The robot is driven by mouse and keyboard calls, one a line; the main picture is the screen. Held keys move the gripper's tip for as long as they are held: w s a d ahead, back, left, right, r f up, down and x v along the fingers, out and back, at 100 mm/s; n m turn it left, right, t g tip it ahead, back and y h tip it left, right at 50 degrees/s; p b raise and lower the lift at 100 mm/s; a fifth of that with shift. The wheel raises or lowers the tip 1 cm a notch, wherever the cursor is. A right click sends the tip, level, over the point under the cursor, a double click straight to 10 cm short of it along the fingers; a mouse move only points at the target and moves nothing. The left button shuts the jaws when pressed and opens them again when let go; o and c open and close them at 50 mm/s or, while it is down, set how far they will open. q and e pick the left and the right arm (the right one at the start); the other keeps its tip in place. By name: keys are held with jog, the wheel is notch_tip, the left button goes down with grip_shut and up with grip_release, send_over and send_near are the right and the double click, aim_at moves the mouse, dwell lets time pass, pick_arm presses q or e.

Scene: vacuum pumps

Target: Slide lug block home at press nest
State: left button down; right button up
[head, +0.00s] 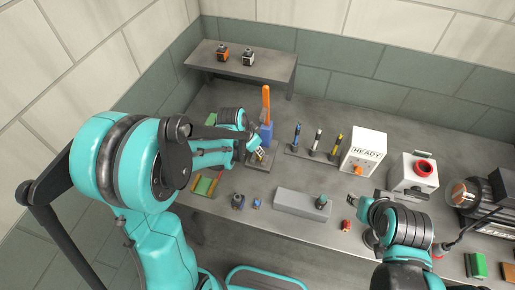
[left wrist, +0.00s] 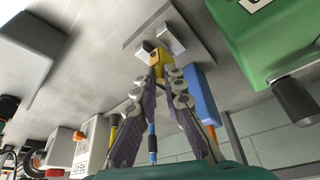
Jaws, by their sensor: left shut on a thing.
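My left gripper (head: 256,152) is at the press nest (head: 268,162), a dark plate at the foot of the press with a blue body (head: 266,132) and an upright orange lever (head: 266,103). In the left wrist view, my left gripper (left wrist: 160,75) is shut on a yellow lug block (left wrist: 158,58). The block's far end is right by the two pale grey blocks (left wrist: 171,38) of the nest; I cannot tell whether it is fully seated between them. The blue press body (left wrist: 200,95) stands beside the fingers. My right gripper (head: 353,200) is low over the table's front right, its jaws unclear.
Three upright tools (head: 317,141) stand in a rack right of the press. A READY box (head: 364,151) and a red-button box (head: 413,173) stand further right. A grey block (head: 296,203) lies in front. A green housing (left wrist: 275,40) is close by in the left wrist view.

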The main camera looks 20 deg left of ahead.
pick_arm(q)
jog(key=shift+s+r, duration=0.15)
jog(key=shift+s, duration=0.15)
jog(key=shift+w, duration=0.15)
jog(key=shift+f+b, duration=1.35)
pick_arm(e)
jog(key=shift+s+f, duration=0.25)
jog(key=shift+f, duration=1)
pick_arm(q)
jog(key=shift+f, duration=0.2)
pick_arm(e)
jog(key=shift+f, duration=0.2)
pick_arm(q)
jog(key=c, duration=1.5)
grip_release()
jog(key=shift+c, duration=0.2)
